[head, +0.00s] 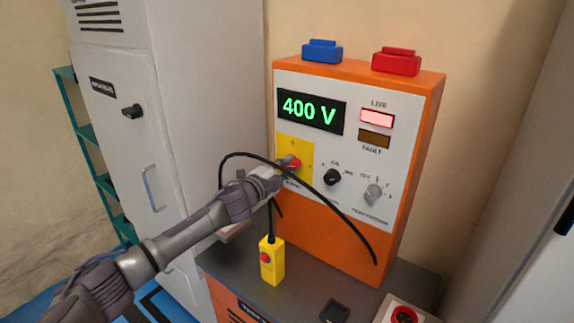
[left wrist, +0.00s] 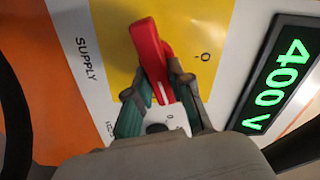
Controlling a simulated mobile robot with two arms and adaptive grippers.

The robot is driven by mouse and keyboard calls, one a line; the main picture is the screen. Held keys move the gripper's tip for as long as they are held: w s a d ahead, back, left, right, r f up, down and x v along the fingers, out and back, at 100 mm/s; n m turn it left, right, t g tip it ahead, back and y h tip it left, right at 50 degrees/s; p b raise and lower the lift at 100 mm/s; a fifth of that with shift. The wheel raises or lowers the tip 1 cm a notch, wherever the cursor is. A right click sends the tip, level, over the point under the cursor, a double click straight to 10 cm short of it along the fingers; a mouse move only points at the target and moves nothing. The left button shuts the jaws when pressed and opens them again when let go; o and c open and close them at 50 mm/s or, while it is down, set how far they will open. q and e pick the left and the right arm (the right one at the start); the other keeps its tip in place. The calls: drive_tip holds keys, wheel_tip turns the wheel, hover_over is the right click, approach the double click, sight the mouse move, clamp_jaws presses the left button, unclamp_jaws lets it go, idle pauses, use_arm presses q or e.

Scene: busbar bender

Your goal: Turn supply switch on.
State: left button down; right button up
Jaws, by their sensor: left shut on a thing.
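The supply switch is a red handle (head: 294,164) on a yellow plate (head: 306,146) at the left of the orange machine's white front panel. It also shows in the left wrist view as a red lever (left wrist: 149,50) with a white line, beside the word SUPPLY. My left gripper (head: 284,167) is at the switch. In the left wrist view its two fingers (left wrist: 160,92) are shut on the red handle, one on each side. The display (head: 311,110) reads 400 V in green. The LIVE lamp (head: 377,118) is lit pinkish red. My right gripper does not show.
A black cable (head: 330,208) arcs in front of the panel near my left gripper. A yellow pendant (head: 271,261) with a red button stands below. A black knob (head: 332,177) and a grey knob (head: 373,194) are to the right. The FAULT lamp (head: 374,138) looks dark amber.

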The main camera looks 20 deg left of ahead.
use_arm(q)
drive_tip(key=shift+d+f+m, duration=0.1)
drive_tip(key=shift+f+m, duration=0.05)
drive_tip(key=shift+m, duration=0.65)
drive_tip(key=shift+f+m, duration=0.1)
drive_tip(key=shift+m, duration=0.7)
drive_tip(key=c, duration=1)
unclamp_jaws()
drive_tip(key=shift+c, duration=0.2)
drive_tip(key=shift+s, duration=0.1)
drive_tip(key=v, duration=1.2)
